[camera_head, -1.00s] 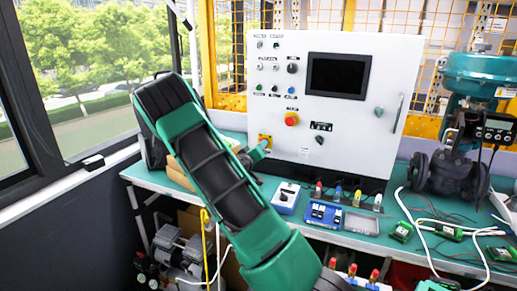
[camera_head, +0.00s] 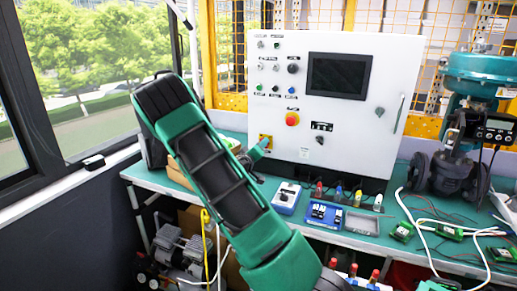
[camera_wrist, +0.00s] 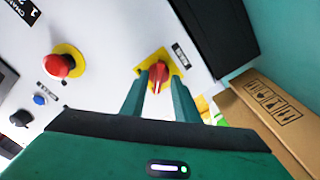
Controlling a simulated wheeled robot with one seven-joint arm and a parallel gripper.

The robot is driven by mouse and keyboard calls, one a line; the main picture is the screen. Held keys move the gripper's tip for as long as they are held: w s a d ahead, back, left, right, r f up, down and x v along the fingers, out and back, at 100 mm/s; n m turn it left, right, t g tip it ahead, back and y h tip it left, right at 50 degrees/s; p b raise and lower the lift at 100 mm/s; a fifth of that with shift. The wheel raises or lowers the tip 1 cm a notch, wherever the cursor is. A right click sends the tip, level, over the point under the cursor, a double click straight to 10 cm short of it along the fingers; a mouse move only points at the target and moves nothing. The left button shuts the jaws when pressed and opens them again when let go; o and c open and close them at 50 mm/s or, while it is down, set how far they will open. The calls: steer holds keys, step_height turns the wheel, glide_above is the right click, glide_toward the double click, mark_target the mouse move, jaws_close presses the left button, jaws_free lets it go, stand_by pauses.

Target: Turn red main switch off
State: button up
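The red main switch (camera_wrist: 158,76) is a red rotary handle on a yellow square plate (camera_wrist: 169,57), low on the left side of the white control box. In the wrist view its handle points roughly up and down the picture. My gripper (camera_wrist: 157,83) has its two green fingers on either side of the handle, with small gaps showing, so it looks open around it. Whether a fingertip touches the handle I cannot tell. In the head view the yellow plate (camera_head: 265,139) shows beside my gripper (camera_head: 257,151), which partly hides the switch.
A red emergency button (camera_wrist: 58,65) on a yellow base is left of the switch in the wrist view. A cardboard box (camera_wrist: 262,108) lies close on the right. The control box (camera_head: 385,75) stands on a green bench (camera_head: 335,238) with small devices in front.

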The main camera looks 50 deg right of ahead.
steer(key=v, duration=1)
steer(key=shift+a, duration=0.35)
steer(key=shift+s, duration=0.1)
